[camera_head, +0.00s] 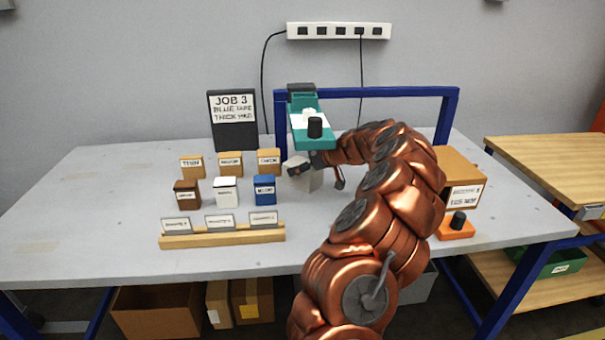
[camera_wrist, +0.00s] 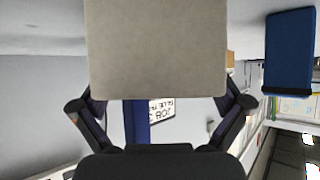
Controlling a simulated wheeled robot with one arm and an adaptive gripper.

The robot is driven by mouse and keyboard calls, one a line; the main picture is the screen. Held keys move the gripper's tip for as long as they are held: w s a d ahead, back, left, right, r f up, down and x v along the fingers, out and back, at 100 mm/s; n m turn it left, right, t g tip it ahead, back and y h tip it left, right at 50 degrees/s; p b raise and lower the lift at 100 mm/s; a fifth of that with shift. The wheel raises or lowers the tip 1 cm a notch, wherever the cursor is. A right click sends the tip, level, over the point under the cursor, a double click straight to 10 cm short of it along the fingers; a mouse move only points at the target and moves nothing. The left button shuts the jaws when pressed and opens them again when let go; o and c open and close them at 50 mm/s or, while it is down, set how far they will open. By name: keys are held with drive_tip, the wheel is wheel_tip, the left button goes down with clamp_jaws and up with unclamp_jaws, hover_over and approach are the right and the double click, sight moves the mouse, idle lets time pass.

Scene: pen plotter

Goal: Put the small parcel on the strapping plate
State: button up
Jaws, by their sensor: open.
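A plain pale grey block (camera_head: 303,182), perhaps the small parcel, is at my gripper below the teal head on the table. It also fills the upper middle of the wrist view (camera_wrist: 155,50). My gripper (camera_head: 317,172) is open, with its fingers on either side of the block in the wrist view (camera_wrist: 160,104). I cannot tell whether they touch it. The block's underside and far side are hidden. I cannot make out a strapping plate.
A blue frame (camera_head: 400,92) carries the teal head (camera_head: 312,130) over the table (camera_head: 110,225). Several labelled blocks stand left of my gripper, behind a wooden card rack (camera_head: 220,240). A brown box (camera_head: 462,190) and orange knob unit (camera_head: 456,229) are right. The table's left side is clear.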

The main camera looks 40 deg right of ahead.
drive_tip(key=shift+x, duration=1.2)
drive_tip(key=shift+s, duration=0.1)
drive_tip(key=c, duration=1.4)
drive_tip(key=shift+c, duration=0.2)
drive_tip(key=shift+b, duration=0.35)
